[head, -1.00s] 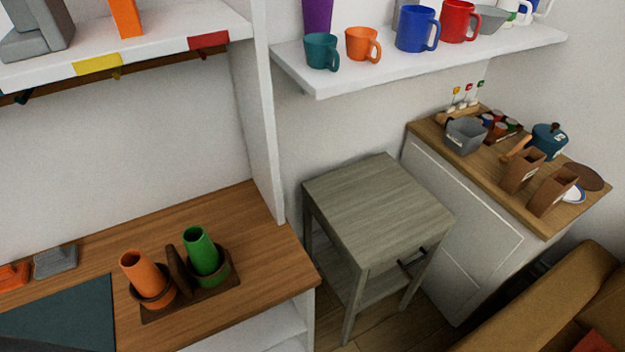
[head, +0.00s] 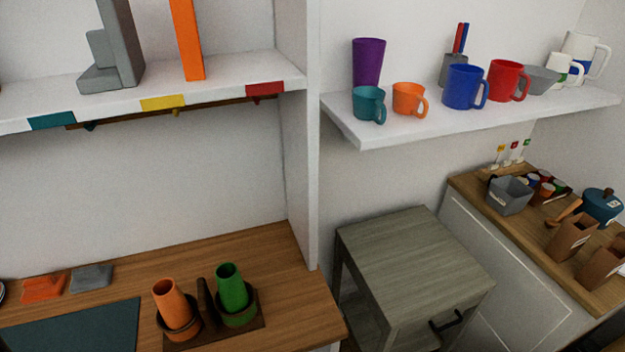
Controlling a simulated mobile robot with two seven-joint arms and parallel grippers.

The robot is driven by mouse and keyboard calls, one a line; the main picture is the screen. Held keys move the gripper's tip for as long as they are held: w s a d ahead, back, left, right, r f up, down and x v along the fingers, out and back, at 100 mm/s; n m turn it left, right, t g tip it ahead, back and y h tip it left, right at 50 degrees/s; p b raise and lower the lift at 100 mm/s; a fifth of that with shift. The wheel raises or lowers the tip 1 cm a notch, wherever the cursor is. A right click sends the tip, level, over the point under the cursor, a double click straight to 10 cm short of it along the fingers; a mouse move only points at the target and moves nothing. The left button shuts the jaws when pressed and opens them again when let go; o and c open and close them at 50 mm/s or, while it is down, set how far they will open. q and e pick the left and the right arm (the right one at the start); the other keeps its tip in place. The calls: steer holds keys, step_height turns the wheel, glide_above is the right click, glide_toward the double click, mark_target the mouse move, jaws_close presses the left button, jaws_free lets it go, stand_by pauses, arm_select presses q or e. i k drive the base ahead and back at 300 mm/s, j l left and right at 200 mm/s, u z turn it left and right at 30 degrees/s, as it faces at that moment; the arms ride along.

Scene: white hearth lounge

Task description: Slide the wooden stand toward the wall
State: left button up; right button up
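A dark brown wooden stand (head: 207,308) with a flat base, a centre upright and two ring holders sits on the brown wood counter (head: 255,262), near its right end. An orange tumbler (head: 170,298) leans in the left ring and a green tumbler (head: 231,286) sits in the right ring. The white wall (head: 150,190) rises behind the counter, with bare wood between it and the stand. Neither of my grippers is in view.
A dark teal mat (head: 80,330) lies left of the stand. Orange (head: 44,287) and grey (head: 92,276) objects lie near the wall. A white upright panel (head: 303,140) bounds the counter's right. A white shelf (head: 30,118) overhangs. A grey-green side table (head: 420,255) stands right.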

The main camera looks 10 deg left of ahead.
mark_target(210, 323)
steer(key=u, duration=0.35)
steer(key=j+u, duration=0.15)
steer(key=u, duration=0.2)
steer(key=k+j+u, duration=0.1)
steer(key=u, duration=0.25)
